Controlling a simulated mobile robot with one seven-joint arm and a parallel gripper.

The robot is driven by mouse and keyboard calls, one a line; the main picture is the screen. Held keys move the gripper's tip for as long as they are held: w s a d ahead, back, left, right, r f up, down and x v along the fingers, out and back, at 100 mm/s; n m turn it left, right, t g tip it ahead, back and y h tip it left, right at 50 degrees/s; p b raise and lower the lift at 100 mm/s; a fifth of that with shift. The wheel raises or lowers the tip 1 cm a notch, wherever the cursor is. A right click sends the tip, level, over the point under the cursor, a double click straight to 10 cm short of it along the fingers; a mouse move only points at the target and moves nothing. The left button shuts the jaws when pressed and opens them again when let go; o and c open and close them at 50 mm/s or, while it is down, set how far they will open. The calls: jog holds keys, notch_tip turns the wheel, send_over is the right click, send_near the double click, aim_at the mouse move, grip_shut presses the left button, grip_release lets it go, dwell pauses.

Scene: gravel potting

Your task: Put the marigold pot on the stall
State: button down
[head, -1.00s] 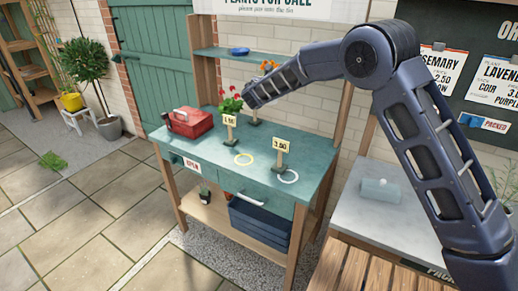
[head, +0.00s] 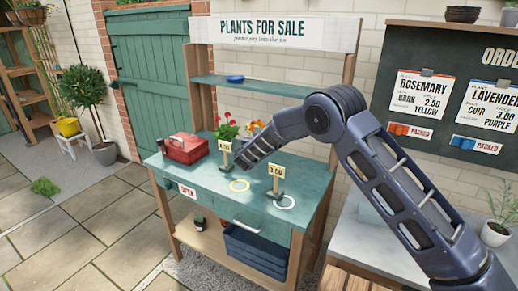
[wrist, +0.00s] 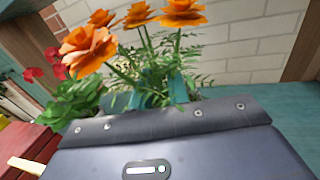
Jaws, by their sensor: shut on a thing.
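The marigold, with orange flowers (wrist: 140,15) over feathery green leaves, stands upright just beyond my gripper (wrist: 166,98) in the wrist view. In the head view its orange flowers (head: 255,126) show above my gripper (head: 243,160), over the back of the stall's green top (head: 212,182). My gripper is shut on the marigold pot. The pot is mostly hidden behind my gripper, and I cannot tell whether it touches the stall top. A red-flowered plant (head: 227,128) stands close on the left, and it also shows in the wrist view (wrist: 75,95).
A red box (head: 185,149) is on the stall's left. A shelf (head: 262,87) with a blue dish (head: 235,79) is above. The front centre is clear.

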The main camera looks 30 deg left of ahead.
jog(key=shift+f, duration=2.75)
jog(key=shift+f, duration=0.1)
jog(key=c, duration=1.3)
grip_release()
jog(key=shift+f, duration=0.1)
jog(key=shift+c, duration=0.2)
jog(key=shift+s, duration=0.2)
jog(key=v, duration=1.1)
jog(key=shift+s, duration=0.25)
